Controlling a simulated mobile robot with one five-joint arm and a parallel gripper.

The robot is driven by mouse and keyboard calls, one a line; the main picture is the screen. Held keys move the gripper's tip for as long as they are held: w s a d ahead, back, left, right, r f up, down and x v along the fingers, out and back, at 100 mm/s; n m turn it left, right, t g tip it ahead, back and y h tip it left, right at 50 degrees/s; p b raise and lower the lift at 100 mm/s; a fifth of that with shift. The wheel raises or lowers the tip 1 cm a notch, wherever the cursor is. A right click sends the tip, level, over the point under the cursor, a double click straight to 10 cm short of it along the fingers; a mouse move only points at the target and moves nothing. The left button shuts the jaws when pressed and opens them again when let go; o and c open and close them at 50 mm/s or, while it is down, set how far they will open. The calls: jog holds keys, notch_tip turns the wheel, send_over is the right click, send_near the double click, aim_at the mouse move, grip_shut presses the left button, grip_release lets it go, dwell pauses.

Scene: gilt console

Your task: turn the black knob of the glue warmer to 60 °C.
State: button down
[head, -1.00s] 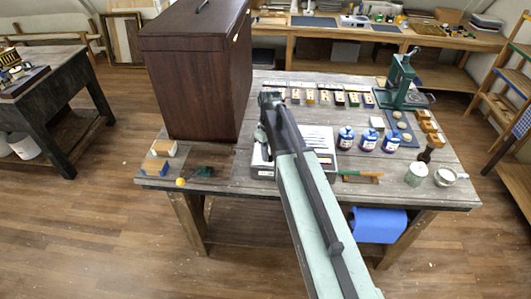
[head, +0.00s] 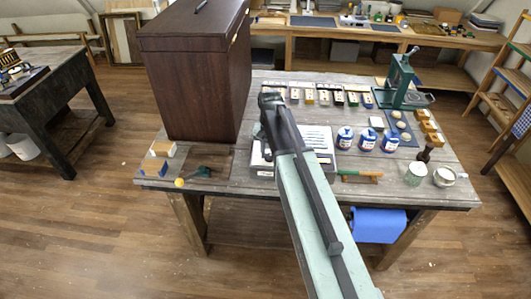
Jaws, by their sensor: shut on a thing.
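My arm reaches from the bottom of the head view over the wooden table, and its dark end with my gripper (head: 271,101) is beside the right side of a brown cabinet. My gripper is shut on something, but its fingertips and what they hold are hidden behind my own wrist. I cannot make out the glue warmer, its black knob or any temperature scale. My arm covers that part of the table.
The brown cabinet (head: 190,80) stands close on the left. A white tray (head: 262,172) lies under my arm. Blue-labelled jars (head: 344,139), a green press (head: 400,82) and a glass jar (head: 415,174) stand to the right. Small blocks (head: 155,166) lie at the front left.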

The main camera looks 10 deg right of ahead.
aim_at(269, 155)
jog(key=shift+s+a+m, duration=0.1)
jog(key=shift+s+m, duration=0.05)
jog(key=shift+m, duration=1.75)
jog(key=c, duration=1)
grip_release()
jog(key=shift+a, duration=0.15)
jog(key=shift+c, duration=0.2)
jog(key=shift+r, duration=0.1)
notch_tip(269, 155, up, 8)
jog(key=p, duration=0.8)
